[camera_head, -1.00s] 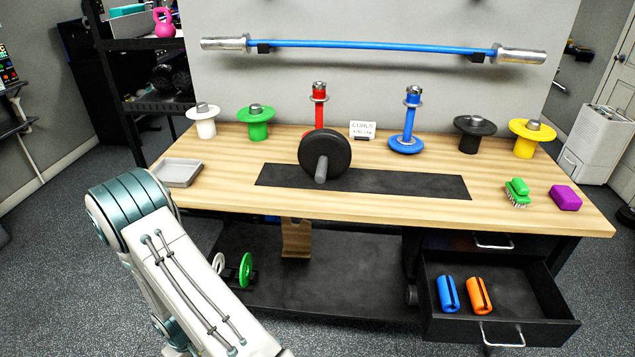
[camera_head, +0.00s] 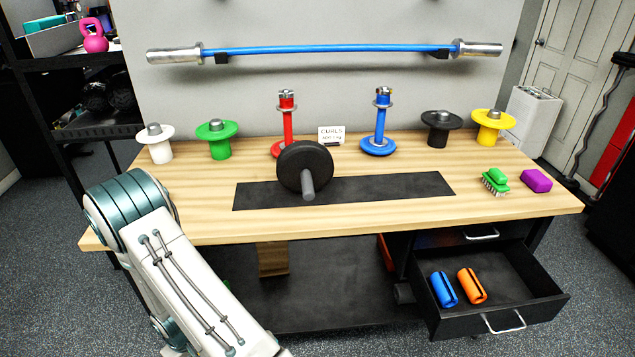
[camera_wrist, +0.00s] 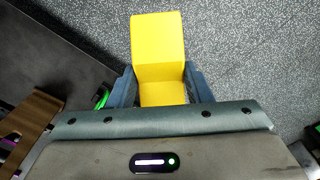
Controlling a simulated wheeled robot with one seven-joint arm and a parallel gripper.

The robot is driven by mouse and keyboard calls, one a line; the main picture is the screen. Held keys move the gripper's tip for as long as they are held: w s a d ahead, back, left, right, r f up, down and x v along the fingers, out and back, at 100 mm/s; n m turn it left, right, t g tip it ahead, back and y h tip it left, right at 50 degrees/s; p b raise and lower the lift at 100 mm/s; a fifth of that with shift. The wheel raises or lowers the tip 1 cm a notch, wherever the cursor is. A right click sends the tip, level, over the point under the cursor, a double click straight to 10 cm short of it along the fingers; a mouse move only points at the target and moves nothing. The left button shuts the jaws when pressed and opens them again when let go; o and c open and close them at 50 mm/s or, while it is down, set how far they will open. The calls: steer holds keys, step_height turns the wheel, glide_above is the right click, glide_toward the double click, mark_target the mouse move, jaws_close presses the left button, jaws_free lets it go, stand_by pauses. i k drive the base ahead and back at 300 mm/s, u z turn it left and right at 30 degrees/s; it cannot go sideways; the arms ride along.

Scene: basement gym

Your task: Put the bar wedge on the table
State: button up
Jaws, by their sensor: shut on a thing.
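The bar wedge (camera_wrist: 158,50) is a yellow block with a sloped face, seen in the wrist view. My gripper (camera_wrist: 160,85) is shut on it, with a blue-grey finger at each side of its lower part. Speckled floor shows behind the wedge. In the head view the wedge and gripper are out of sight; only my arm shows at the left. The table (camera_head: 400,210) is a wooden workbench with a dark mat (camera_head: 400,189) on its top.
Several colored plate holders line the back. An open drawer (camera_head: 500,320) juts out below. The front strip of tabletop is mostly clear.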

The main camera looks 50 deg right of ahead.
mark_target(386, 187)
steer(key=z, duration=1.45)
